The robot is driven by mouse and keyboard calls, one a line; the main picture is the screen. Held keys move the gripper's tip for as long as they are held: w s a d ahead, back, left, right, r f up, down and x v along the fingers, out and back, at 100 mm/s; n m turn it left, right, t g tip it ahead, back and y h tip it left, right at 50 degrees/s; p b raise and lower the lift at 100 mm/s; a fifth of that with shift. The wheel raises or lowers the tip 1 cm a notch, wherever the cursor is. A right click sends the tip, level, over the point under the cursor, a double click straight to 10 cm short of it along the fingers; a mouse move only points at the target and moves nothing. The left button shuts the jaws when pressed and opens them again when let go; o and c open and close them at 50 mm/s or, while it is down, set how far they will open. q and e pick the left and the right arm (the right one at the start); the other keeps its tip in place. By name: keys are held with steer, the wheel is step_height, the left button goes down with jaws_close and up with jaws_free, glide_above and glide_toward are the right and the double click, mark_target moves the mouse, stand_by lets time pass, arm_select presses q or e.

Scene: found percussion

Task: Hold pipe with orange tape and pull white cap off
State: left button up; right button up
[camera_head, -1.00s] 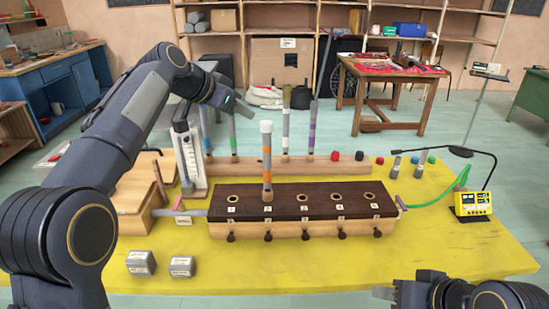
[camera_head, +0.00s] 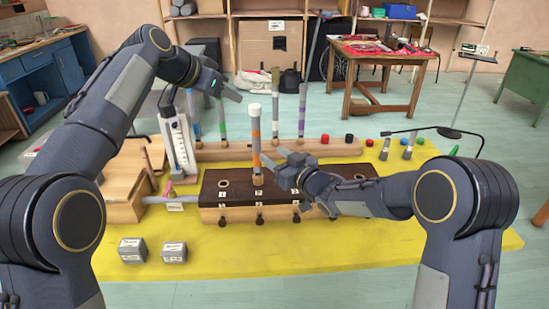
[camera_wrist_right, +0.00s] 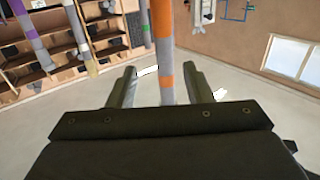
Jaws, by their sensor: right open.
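The pipe with orange tape (camera_head: 256,140) stands upright in the second hole of the dark-topped wooden block (camera_head: 330,174). Its white cap (camera_head: 256,109) is on the top end. My right gripper (camera_head: 277,155) is at the pipe's right side, low on it, below the cap. In the right wrist view the open fingers (camera_wrist_right: 163,75) lie either side of the grey and orange pipe (camera_wrist_right: 162,50); contact is not visible. My left gripper (camera_head: 232,92) is up and left of the cap, apart from it in the picture; its jaw opening is unclear.
Several other taped pipes, including a purple one (camera_head: 302,110), stand in a wooden rack (camera_head: 220,152) behind the block. A white gauge stand (camera_head: 178,140) is left of them. Two grey blocks (camera_head: 132,250) lie on the front left of the yellow mat (camera_head: 300,262).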

mark_target(259, 147)
steer(key=x, duration=0.8)
steer(key=shift+s+a, duration=0.1)
steer(key=shift+a, duration=0.15)
steer(key=shift+c, duration=0.4)
jaws_close()
stand_by(0.4)
